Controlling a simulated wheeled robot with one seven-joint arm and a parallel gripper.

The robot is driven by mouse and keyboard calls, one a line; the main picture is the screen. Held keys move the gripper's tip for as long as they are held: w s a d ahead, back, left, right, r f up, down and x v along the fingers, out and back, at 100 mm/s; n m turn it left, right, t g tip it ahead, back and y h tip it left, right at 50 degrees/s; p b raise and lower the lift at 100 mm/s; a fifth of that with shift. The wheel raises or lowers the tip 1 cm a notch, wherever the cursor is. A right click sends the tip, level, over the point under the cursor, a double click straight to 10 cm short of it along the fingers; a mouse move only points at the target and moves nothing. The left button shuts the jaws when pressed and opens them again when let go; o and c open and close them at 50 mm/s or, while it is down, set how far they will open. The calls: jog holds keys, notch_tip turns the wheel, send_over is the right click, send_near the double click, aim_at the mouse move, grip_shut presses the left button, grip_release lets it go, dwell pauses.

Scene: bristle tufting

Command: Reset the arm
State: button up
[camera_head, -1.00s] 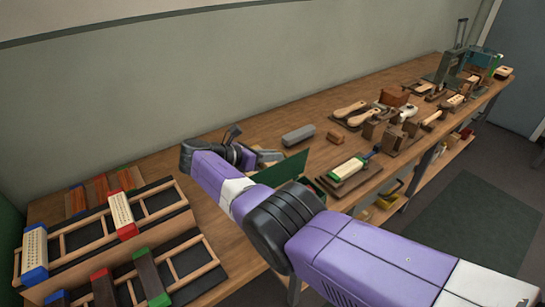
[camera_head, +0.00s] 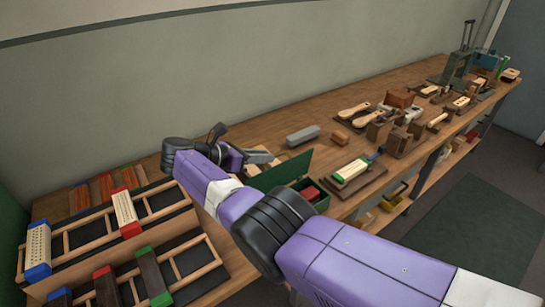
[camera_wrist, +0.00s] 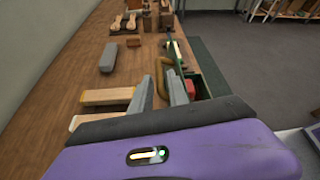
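My arm is purple, white and black and reaches over the left part of the workbench (camera_head: 290,125). My gripper (camera_head: 262,158) is above the bench, beside a dark green open box (camera_head: 285,172). The fingers are above the bench near the green box (camera_wrist: 212,82), which has a red block (camera_wrist: 191,88) inside.
Racks with coloured-end brush blocks (camera_head: 125,213) lie at the left. A grey block (camera_head: 302,135) and a small brown block (camera_head: 340,139) lie behind the box. A green-ended brush block (camera_head: 352,170) lies to its right. Wooden handles (camera_head: 352,113) and tools stand farther right.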

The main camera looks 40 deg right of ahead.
jog(key=shift+v, duration=1.15)
